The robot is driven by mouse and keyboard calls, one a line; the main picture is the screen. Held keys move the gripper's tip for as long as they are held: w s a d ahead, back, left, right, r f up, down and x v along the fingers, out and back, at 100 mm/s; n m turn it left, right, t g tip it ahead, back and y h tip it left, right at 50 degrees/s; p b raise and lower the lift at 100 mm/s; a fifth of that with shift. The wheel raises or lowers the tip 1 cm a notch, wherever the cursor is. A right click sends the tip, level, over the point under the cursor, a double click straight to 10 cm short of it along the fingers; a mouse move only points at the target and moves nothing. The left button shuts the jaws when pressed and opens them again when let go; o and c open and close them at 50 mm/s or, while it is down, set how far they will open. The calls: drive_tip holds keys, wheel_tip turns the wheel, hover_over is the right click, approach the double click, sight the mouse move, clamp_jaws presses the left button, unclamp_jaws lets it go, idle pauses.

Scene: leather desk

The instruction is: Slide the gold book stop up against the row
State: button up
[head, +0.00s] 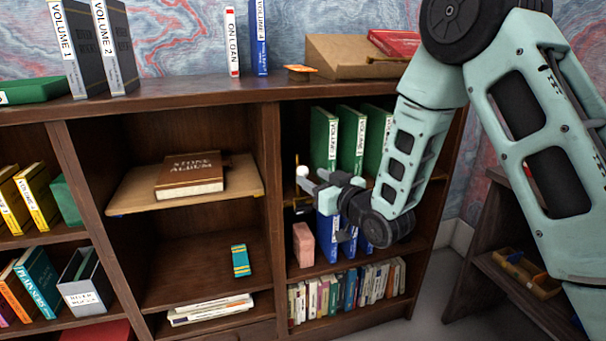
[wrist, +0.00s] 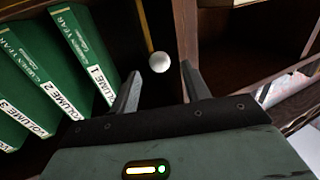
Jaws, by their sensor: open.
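The gold book stop shows in the wrist view as a thin gold rod (wrist: 144,26) with a white ball (wrist: 159,62) at its end. In the head view its white ball (head: 302,171) shows at the left of the upper right shelf; my gripper partly hides the rest. The row of green volumes (head: 323,140) stands right of it, and left of it in the wrist view (wrist: 84,55), with a dark gap between. My gripper (head: 312,181) is open at the shelf's front. In the wrist view the ball appears between its fingertips (wrist: 160,72); I cannot tell whether either touches.
A wooden upright (head: 270,180) borders the compartment on the left. Blue books (head: 326,236) and a pink block (head: 303,244) stand on the shelf below. A brown album (head: 190,174) lies on a board in the neighbouring compartment.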

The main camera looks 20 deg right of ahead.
sight(306, 173)
drive_tip(key=shift+x, duration=2.6)
